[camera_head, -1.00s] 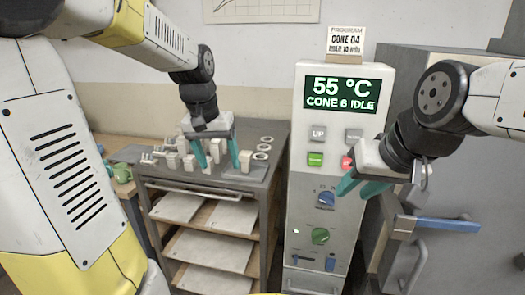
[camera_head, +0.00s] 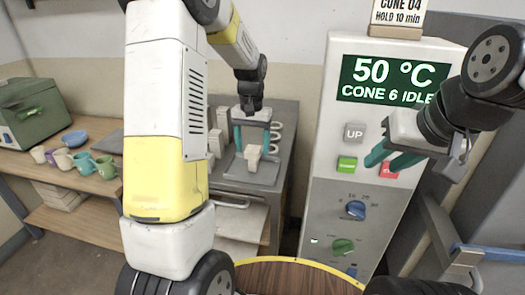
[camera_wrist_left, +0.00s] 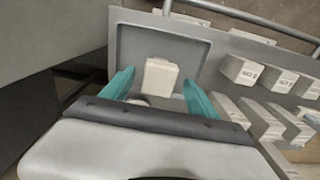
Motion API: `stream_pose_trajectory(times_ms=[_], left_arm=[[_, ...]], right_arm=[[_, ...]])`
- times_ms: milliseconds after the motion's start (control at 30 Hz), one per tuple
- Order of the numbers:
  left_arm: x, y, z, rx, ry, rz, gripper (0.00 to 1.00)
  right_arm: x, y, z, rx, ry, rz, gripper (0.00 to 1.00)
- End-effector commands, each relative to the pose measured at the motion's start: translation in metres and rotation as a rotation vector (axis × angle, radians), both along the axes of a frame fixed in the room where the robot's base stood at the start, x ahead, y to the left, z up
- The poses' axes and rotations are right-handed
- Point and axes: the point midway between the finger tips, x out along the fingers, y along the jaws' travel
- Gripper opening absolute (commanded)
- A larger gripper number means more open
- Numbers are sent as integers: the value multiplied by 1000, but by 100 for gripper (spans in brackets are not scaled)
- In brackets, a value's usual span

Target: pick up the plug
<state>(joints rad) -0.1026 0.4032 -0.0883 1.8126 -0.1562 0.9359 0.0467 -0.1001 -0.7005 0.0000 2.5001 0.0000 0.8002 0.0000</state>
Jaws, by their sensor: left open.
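A small cream block (camera_head: 253,154), which I take to be the plug, stands in a shallow grey tray (camera_head: 238,176) on the metal cart. In the left wrist view the block (camera_wrist_left: 160,77) is between the two teal fingers, with a gap on each side. My left gripper (camera_head: 252,140) is open, reaching down over the tray. It also shows in the left wrist view (camera_wrist_left: 159,84). The block's lower part is partly hidden by the gripper body there. My right gripper (camera_head: 385,160) is empty, its fingers apart, in front of the control panel.
Several cream blocks (camera_wrist_left: 243,70) stand beside the tray, and white rings (camera_head: 276,130) lie to its right. The kiln control panel (camera_head: 330,210) stands right of the cart (camera_head: 283,170). A wooden bench (camera_head: 60,185) with cups and a green box (camera_head: 35,110) is at left.

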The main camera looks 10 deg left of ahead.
Motion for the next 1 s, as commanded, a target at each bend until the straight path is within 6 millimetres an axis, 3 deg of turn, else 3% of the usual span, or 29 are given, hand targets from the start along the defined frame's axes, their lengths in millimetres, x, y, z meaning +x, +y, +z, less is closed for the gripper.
stream_pose_trajectory(times_ms=[233,533,900,1000], left_arm=[[-1,-2,-37,0,3,0,69],[0,-1,-42,0,0,1,69],[0,-1,-42,0,0,0,0],[0,-2,-42,0,0,0,0]], right_arm=[[0,0,0,0,0,0,36],[0,0,0,0,0,0,36],[0,0,0,0,0,0,36],[0,0,0,0,0,0,36]])
